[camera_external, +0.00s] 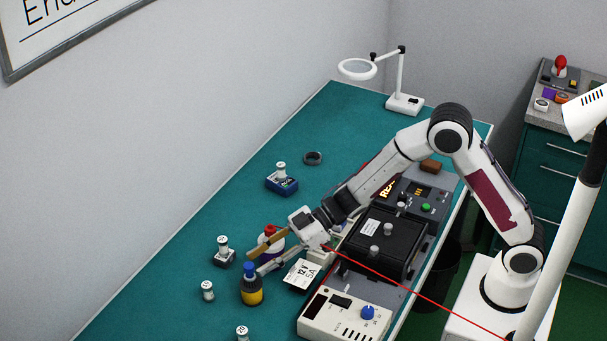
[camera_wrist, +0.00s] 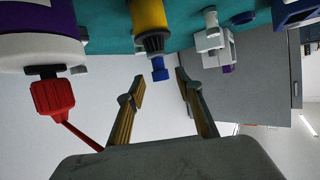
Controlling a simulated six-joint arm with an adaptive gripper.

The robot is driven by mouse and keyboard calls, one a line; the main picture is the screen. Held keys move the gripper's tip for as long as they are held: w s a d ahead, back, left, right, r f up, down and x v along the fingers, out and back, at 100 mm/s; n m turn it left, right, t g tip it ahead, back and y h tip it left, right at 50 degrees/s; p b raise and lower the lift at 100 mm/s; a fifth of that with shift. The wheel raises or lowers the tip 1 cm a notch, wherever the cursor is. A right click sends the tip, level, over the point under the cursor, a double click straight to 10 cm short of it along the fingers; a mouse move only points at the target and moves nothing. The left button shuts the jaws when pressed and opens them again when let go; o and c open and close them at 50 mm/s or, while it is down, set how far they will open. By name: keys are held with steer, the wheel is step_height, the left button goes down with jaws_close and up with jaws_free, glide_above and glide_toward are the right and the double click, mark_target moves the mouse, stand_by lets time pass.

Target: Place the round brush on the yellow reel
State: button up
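I cannot make out a round brush or a yellow reel for certain in either view. My gripper (camera_external: 257,260) is low over the green table at its left-front part, with its fingers spread and nothing between the tips. A yellow-and-black bottle with a blue cap (camera_external: 252,289) stands by the fingertips. In the wrist view, the bottle's yellow body (camera_wrist: 149,15) is at the top middle, and its blue tip points toward the gap between my open fingers (camera_wrist: 160,87). The tip appears just beyond the fingertips; contact cannot be told.
A white-and-purple bottle with a red nozzle (camera_wrist: 40,45) is close to my left finger in the wrist view. White-knobbed pieces (camera_external: 223,250) stand nearby, and a dark ring (camera_external: 313,158) lies farther back. Instruments (camera_external: 345,315) line the right side. A magnifier lamp (camera_external: 404,103) stands behind.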

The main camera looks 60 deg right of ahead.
steer(key=v, duration=0.7)
steer(key=shift+s+d, duration=0.25)
steer(key=shift+d, duration=0.05)
steer(key=shift+r, duration=0.15)
stand_by(0.4)
steer(key=s+d+r+m+t+h, duration=0.25)
steer(key=d+r+h, duration=0.3)
steer(key=d, duration=0.45)
steer(key=s+d+r+m+t+h, duration=0.15)
steer(key=d+r+m+h, duration=0.35)
steer(key=d, duration=0.5)
steer(key=s+d+r+m+g+h, duration=0.1)
steer(key=s+d, duration=0.2)
steer(key=s, duration=0.4)
steer(key=s+d+m+g+h, duration=0.1)
steer(key=s+d+g, duration=0.15)
steer(key=s, duration=0.45)
steer(key=s+a+f+m+g+y, duration=0.1)
steer(key=s+a+f+g, duration=0.1)
steer(key=s, duration=1.3)
steer(key=shift+s+a+f, duration=0.25)
steer(key=shift+s+f, duration=0.1)
steer(key=shift+f, duration=0.35)
steer(key=shift+m+g+y, duration=0.25)
